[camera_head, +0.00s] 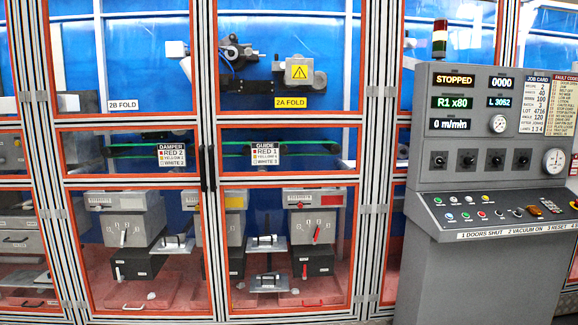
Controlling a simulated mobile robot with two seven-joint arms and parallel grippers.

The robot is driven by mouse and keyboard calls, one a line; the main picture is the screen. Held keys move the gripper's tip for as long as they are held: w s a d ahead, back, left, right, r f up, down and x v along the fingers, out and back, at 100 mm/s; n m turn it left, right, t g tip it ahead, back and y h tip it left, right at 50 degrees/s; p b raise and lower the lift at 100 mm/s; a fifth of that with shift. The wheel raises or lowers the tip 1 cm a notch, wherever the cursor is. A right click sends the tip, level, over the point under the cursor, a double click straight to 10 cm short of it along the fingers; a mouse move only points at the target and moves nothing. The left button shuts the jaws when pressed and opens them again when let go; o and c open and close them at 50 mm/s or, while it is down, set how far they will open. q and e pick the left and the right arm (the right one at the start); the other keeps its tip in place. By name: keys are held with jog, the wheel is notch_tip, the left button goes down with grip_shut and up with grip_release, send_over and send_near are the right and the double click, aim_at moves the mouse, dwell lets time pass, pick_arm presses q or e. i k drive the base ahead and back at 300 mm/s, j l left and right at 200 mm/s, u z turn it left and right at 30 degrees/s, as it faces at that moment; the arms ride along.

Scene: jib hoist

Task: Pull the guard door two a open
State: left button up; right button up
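Guard door 2A (290,122) is a tall red-framed clear door right of the picture's middle-left. A yellow "2A FOLD" label (290,102) is on its upper pane. It looks shut, in line with the neighbouring frames. A slim black upright handle (213,170) is at its left edge, close beside the similar handle (203,170) of door 2B (130,123), which also looks shut. Neither of my grippers is in view, and nothing touches the door.
A grey control console (480,210) stands at the right, in front of the guard; its display (453,80) reads STOPPED. A stack light (440,38) tops it. Grey boxes (313,222) and fold units stand behind the panes. Nothing visible stands before door 2A.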

aim_at(217, 119)
jog(key=i+j, duration=1.8)
jog(key=j, duration=0.15)
jog(key=i+l+z, duration=0.05)
